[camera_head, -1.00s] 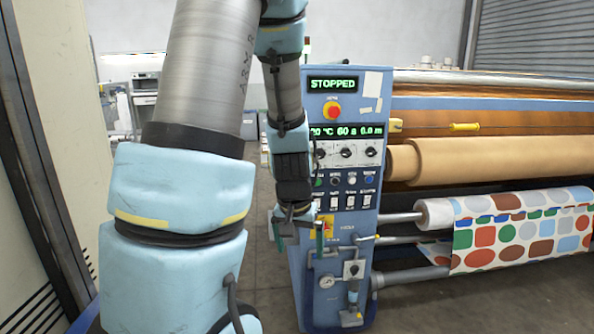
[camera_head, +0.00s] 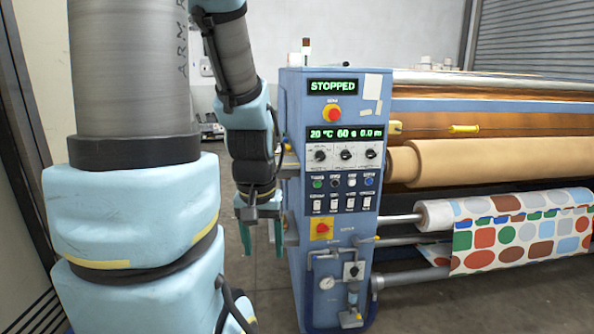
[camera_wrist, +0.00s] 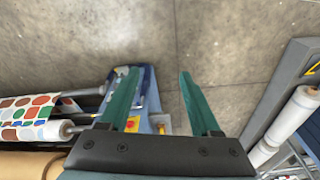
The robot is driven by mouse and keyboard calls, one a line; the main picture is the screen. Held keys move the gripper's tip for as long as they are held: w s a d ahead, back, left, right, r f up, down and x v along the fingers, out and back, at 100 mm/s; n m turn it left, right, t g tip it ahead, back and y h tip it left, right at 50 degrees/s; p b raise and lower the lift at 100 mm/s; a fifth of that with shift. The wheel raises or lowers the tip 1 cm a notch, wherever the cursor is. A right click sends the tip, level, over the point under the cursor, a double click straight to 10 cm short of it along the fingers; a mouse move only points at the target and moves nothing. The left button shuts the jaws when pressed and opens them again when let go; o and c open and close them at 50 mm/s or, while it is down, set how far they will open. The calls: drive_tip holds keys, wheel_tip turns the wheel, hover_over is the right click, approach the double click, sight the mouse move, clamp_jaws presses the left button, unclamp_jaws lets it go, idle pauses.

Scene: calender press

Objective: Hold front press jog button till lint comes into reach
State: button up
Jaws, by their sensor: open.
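The press control panel (camera_head: 342,150) is on a blue cabinet, with a display reading STOPPED (camera_head: 332,86). It has a row of small buttons: green (camera_head: 317,183), black (camera_head: 335,183), white (camera_head: 352,182) and blue (camera_head: 369,181). Their labels are too small to read, so I cannot tell which one is the jog button. My gripper (camera_head: 262,240) is open and empty, pointing down at the cabinet's left side, lower than the buttons. In the wrist view its green fingers (camera_wrist: 158,75) are apart over the floor. I cannot make out any lint.
A red emergency button (camera_head: 333,113) and a lower red knob (camera_head: 322,228) are on the cabinet. Right of it are a tan roller (camera_head: 480,160) and a dotted fabric roll (camera_head: 520,230). Grey floor is free left of the cabinet.

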clamp_jaws()
idle(1.2)
